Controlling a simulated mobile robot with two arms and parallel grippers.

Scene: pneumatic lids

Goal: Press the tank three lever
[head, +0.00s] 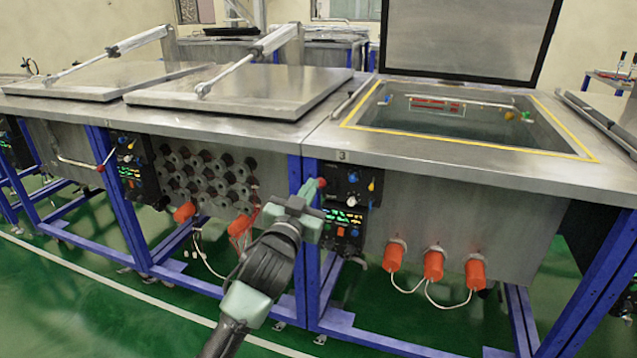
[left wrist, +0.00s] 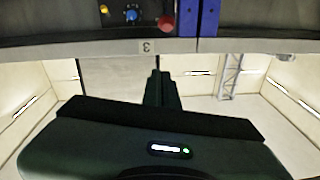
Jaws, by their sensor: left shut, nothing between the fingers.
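The tank three lever ends in a red knob (head: 321,182) beside the control panel (head: 346,198), under the label 3 on the tank's front edge. The red knob (left wrist: 167,22) also shows at the top of the left wrist view, which looks upside down. My left gripper (head: 312,192) is shut and empty, right at the red knob in the head view; I cannot tell whether it touches. The lever's shaft is mostly hidden. Tank three (head: 450,120) is open, its dark-framed lid (head: 455,38) standing upright behind the opening. My right gripper is not in view.
Two tanks to the left have closed metal lids (head: 240,92) with piston arms. Orange plugs (head: 433,265) with white cables stick out of tank three's front. A blue frame post (head: 295,175) stands just left of the panel. The green floor in front is free.

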